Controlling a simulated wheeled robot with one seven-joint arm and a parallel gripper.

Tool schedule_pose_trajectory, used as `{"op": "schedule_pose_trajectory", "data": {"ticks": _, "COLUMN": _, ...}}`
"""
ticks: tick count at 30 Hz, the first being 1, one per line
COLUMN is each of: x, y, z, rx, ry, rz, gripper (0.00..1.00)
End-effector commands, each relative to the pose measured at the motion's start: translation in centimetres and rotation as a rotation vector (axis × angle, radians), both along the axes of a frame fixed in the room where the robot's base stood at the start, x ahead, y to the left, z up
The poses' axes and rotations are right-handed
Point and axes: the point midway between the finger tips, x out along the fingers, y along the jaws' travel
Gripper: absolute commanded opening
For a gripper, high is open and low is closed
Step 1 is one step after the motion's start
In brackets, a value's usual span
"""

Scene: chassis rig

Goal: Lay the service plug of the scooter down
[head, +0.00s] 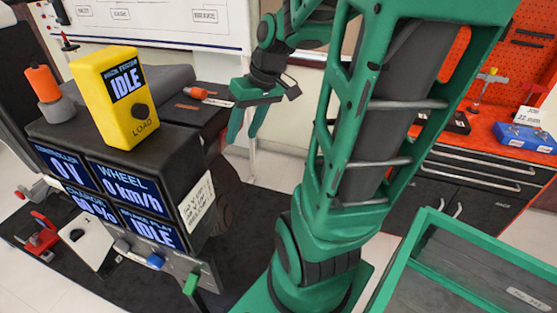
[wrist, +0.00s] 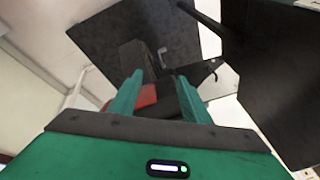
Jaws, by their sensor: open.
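An orange plug-like piece with a grey end (head: 197,92) lies on its side on the dark deck behind the display console, beside a pale tag. Another orange cylinder (head: 42,84) stands upright in a grey collar at the console's left. I cannot tell for certain which is the service plug. My gripper (head: 244,138) is open and empty, fingers pointing down, to the right of the deck and apart from the lying orange piece. In the wrist view the two green fingers (wrist: 160,95) are spread, with no object held between them; a red patch beyond them is unclear.
The yellow load box (head: 105,100) stands on the console (head: 130,200), its screen showing IDLE. A red workbench (head: 490,125) with a blue box (head: 526,137) is at the right. A green-framed tray (head: 425,250) is at the lower right. Floor shows behind my gripper.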

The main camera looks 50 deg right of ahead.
Motion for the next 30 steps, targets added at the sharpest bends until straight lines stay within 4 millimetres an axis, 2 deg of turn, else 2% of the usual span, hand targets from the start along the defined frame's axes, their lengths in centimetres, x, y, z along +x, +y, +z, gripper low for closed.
{"op": "schedule_pose_trajectory", "data": {"ticks": 1, "x": -2.1, "y": 0.9, "z": -0.3, "rx": -0.019, "ry": 0.056, "rz": -0.037, "gripper": 0.44}}
{"op": "schedule_pose_trajectory", "data": {"ticks": 3, "x": -5.2, "y": 1.4, "z": -0.8, "rx": -0.042, "ry": 0.138, "rz": -0.111, "gripper": 0.44}}
{"op": "schedule_pose_trajectory", "data": {"ticks": 6, "x": -9.1, "y": 1.8, "z": -1.4, "rx": -0.067, "ry": 0.231, "rz": -0.208, "gripper": 0.44}}
{"op": "schedule_pose_trajectory", "data": {"ticks": 9, "x": -12.1, "y": 2.0, "z": -1.7, "rx": -0.086, "ry": 0.295, "rz": -0.287, "gripper": 0.44}}
{"op": "schedule_pose_trajectory", "data": {"ticks": 12, "x": -13.8, "y": 2.0, "z": -1.9, "rx": -0.096, "ry": 0.333, "rz": -0.337, "gripper": 0.44}}
{"op": "schedule_pose_trajectory", "data": {"ticks": 16, "x": -14.6, "y": 2.0, "z": -1.9, "rx": -0.102, "ry": 0.349, "rz": -0.363, "gripper": 0.44}}
{"op": "schedule_pose_trajectory", "data": {"ticks": 30, "x": -14.6, "y": 1.9, "z": -1.9, "rx": -0.102, "ry": 0.349, "rz": -0.364, "gripper": 0.44}}
